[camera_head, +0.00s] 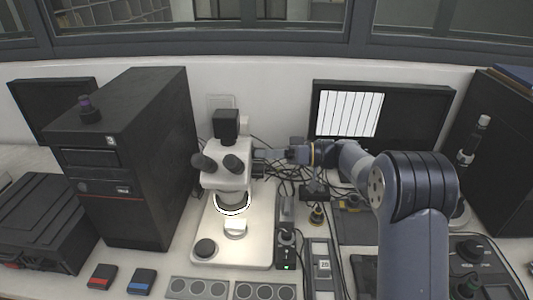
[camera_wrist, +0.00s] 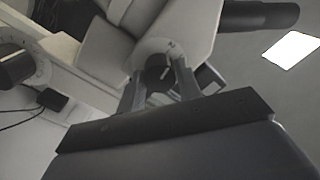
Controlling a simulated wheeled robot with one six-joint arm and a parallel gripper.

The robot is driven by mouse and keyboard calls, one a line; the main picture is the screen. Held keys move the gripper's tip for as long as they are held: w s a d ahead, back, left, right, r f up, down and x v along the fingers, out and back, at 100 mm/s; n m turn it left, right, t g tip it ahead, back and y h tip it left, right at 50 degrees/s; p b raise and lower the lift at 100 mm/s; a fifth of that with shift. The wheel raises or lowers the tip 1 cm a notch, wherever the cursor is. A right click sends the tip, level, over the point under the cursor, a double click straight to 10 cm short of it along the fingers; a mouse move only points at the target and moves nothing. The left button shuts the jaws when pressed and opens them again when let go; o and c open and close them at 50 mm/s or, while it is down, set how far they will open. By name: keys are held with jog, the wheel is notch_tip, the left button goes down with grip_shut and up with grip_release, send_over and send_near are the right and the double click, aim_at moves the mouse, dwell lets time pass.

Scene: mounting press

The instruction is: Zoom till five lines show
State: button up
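A white stereo microscope (camera_head: 228,180) with black eyepieces stands left of centre, its ring light lit. A monitor (camera_head: 415,118) at the back right shows a bright white panel (camera_head: 350,113) crossed by several dark, near-vertical lines. My gripper (camera_head: 268,155) reaches in from the right to the side of the microscope head. The knob's lower part is partly hidden by the fingers.
A black tower case (camera_head: 125,160) stands left of the microscope. Cables and small devices crowd the bench right of the microscope, under my arm. A control box (camera_head: 475,250) sits at right.

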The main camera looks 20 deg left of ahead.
jog(key=c, duration=0.5)
jog(key=shift+m+b, duration=0.3)
jog(key=shift+m, duration=0.1)
jog(key=shift+f+m+p, duration=0.15)
jog(key=shift+m+p, duration=0.25)
jog(key=shift+m, duration=7.1)
jog(key=o, duration=1)
jog(key=shift+c, duration=0.2)
